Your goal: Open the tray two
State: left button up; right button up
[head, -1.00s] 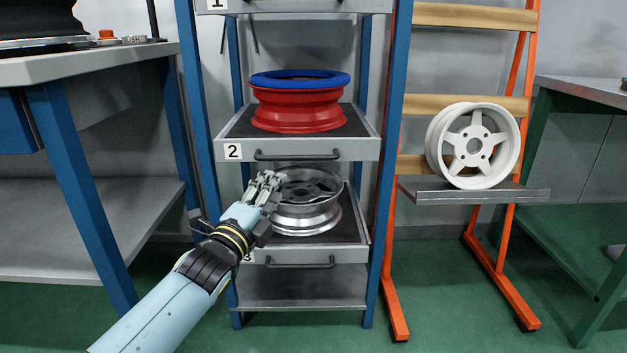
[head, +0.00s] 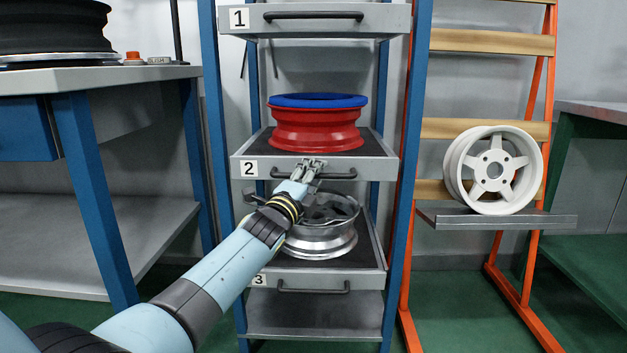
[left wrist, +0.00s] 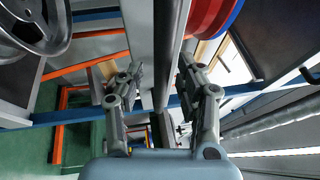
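Tray two (head: 380,170) is a grey shelf tray labelled 2, with a dark bar handle (head: 343,176) on its front. It bears a red wheel with a blue top (head: 315,130), also partly visible in the left wrist view (left wrist: 205,18). My left gripper (head: 313,165) is at the front of tray two, over the middle of its handle. In the left wrist view the fingers (left wrist: 161,78) are apart, and the dark handle bar (left wrist: 163,45) runs between them. I see no clear contact. My right gripper is not in view.
Tray one (head: 395,20) is above, with its own handle. Tray three (head: 350,278) is below with a silver wheel (head: 325,243). Blue rack posts flank the trays. A workbench (head: 135,78) stands left; an orange stand with a white wheel (head: 495,170) stands right.

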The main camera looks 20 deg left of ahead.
pick_arm(q)
grip_shut()
jog(key=shift+f, duration=0.1)
dwell(0.5)
